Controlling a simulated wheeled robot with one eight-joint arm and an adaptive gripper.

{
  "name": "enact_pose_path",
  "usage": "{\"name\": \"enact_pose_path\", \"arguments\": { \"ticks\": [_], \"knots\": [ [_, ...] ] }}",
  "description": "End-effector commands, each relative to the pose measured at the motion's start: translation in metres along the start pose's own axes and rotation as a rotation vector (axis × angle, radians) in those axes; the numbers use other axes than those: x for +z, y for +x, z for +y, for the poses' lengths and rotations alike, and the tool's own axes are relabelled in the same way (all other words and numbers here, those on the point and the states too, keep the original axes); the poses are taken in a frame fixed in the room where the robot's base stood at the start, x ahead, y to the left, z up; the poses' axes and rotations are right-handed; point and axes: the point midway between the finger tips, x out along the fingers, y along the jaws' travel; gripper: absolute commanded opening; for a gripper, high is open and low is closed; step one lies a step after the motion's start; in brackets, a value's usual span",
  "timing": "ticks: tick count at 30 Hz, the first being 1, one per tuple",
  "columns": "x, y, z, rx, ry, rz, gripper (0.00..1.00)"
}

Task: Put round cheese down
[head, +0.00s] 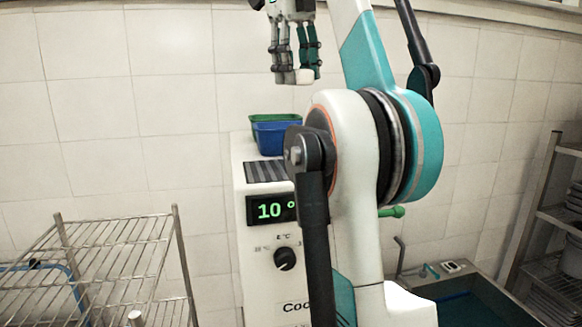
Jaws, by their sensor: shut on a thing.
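My gripper (293,70) is at the top middle of the head view, fingers pointing down. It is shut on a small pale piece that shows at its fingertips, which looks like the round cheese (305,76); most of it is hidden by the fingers. The gripper is raised in the air, apart from and above a blue basket (274,138) and a green basket (262,118). The baskets sit on top of a white appliance, and their insides are hardly visible from here.
The white appliance (252,222) has a green "10 °" display and a knob (285,259). A wire rack (110,258) stands at the left. A sink (470,308) is at the lower right, with metal shelves (560,220) beyond it. My arm covers the appliance's right side.

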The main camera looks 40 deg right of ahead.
Motion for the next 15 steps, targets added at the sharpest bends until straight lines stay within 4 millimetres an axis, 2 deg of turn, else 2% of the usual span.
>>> {"name": "enact_pose_path", "arguments": {
  "ticks": [1,3,15],
  "knots": [
    [-0.001,0.016,0.003,0.000,-0.001,0.000,0.18],
    [0.000,0.030,0.005,0.000,-0.001,0.000,0.18],
    [0.000,0.101,0.015,0.000,-0.002,-0.001,0.18]
  ]
}}
